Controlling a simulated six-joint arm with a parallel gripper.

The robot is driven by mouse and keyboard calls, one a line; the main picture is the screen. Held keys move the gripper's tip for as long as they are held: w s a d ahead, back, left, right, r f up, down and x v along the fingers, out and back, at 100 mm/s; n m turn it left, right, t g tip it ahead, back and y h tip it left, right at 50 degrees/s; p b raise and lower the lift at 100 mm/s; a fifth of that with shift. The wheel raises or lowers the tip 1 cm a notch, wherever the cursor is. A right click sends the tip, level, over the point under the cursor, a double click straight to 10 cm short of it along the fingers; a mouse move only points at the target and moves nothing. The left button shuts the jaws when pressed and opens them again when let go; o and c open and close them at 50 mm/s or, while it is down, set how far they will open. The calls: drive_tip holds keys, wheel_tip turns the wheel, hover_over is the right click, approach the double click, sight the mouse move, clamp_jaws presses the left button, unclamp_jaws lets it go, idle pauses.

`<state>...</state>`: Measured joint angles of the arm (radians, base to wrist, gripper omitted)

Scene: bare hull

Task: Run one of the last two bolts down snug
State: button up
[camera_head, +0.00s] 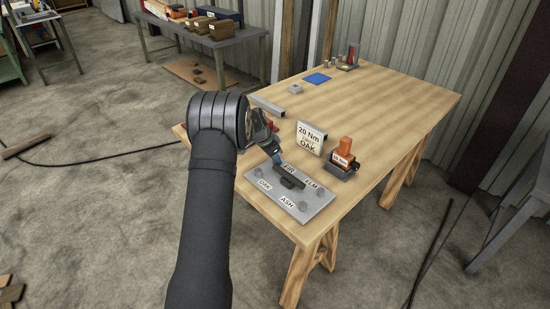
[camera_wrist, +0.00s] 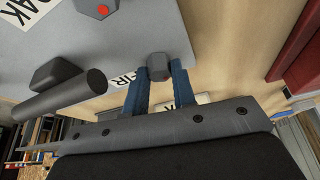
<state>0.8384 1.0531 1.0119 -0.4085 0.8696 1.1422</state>
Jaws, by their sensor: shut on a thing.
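A grey plate (camera_head: 267,191) lies near the table's front corner, with labels OAK, FIR, ELM and ASH and a dark raised handle (camera_head: 292,181) in its middle. My gripper (camera_head: 277,160) reaches down at the plate's far edge. In the wrist view my gripper's blue fingers (camera_wrist: 160,76) are shut on a grey hex bolt (camera_wrist: 158,64) beside the FIR label (camera_wrist: 123,77). The OAK bolt (camera_wrist: 103,9) has a red mark on its head. The ASH bolt (camera_head: 303,206) and ELM bolt (camera_head: 317,194) show in the head view. How deep the held bolt sits is unclear.
A sign (camera_head: 311,138) reading "20 Nm" and "OAK" stands behind the plate. An orange tool (camera_head: 346,148) sits in a dark holder right of it. A metal bar (camera_head: 267,106), a small grey block (camera_head: 295,89) and a blue square (camera_head: 317,78) lie farther back. The table's right side is clear.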

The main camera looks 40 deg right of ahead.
drive_tip(key=m+g, duration=0.1)
drive_tip(key=m, duration=0.2)
drive_tip(key=m+g+y, duration=0.1)
drive_tip(key=m, duration=0.2)
drive_tip(key=shift+w, duration=0.15)
drive_tip(key=shift+m, duration=0.4)
drive_tip(key=o, duration=1)
drive_tip(key=shift+r, duration=0.1)
drive_tip(key=v, duration=1.7)
drive_tip(key=shift+w+d, duration=0.25)
drive_tip(key=shift+w, duration=0.05)
drive_tip(key=shift+r, duration=0.1)
drive_tip(key=x, duration=1.7)
drive_tip(key=shift+s+a+f, duration=0.15)
drive_tip(key=shift+s+f, duration=0.05)
drive_tip(key=shift+s, duration=0.1)
